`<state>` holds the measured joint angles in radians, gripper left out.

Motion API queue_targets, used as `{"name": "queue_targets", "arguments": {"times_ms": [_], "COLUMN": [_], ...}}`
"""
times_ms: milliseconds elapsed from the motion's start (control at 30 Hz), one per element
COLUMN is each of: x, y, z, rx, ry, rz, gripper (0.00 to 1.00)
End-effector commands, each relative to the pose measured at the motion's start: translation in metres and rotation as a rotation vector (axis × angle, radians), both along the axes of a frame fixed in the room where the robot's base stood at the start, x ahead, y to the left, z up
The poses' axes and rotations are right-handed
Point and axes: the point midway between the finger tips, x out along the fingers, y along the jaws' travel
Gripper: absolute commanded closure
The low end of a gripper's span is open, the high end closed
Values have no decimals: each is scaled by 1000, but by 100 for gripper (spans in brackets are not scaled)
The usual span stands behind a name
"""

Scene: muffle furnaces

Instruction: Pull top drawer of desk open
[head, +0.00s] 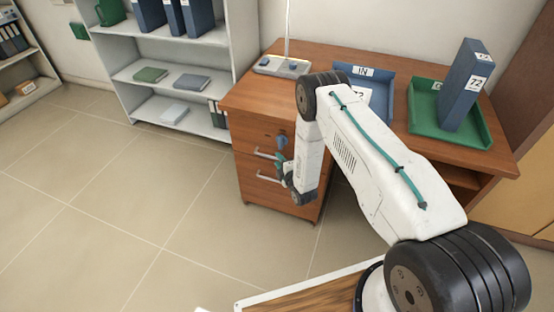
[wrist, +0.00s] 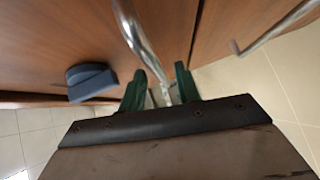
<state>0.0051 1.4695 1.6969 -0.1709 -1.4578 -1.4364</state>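The wooden desk (head: 345,60) has a stack of drawers at its left end. The top drawer (head: 253,137) looks shut, with a metal bar handle (head: 264,154) and a blue knob-like piece (head: 281,141) on its front. In the wrist view, the blue piece (wrist: 90,82) is to the left of this handle (wrist: 137,35). My gripper (head: 281,166) is at the drawer front. In the wrist view, its green fingers (wrist: 160,82) stand apart on either side of the handle's near end, with some gap showing. Whether they touch the bar is unclear.
A lower drawer handle (head: 269,178) sits below and shows at right in the wrist view (wrist: 285,25). A green tray (head: 470,133), blue tray (head: 378,85) and blue binder (head: 465,88) are on the desk. A white shelf (head: 160,70) stands left. The floor in front is clear.

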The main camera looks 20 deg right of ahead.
Motion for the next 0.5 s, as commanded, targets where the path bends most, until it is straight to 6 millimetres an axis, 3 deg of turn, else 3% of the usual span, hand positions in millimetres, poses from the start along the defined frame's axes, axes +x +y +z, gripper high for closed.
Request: {"name": "queue_targets", "arguments": {"times_ms": [200, 500], "x": [20, 22], "y": [4, 4], "z": [-3, -3], "rx": [0, 1], "ry": [0, 1], "rz": [1, 1], "gripper": [67, 70]}}
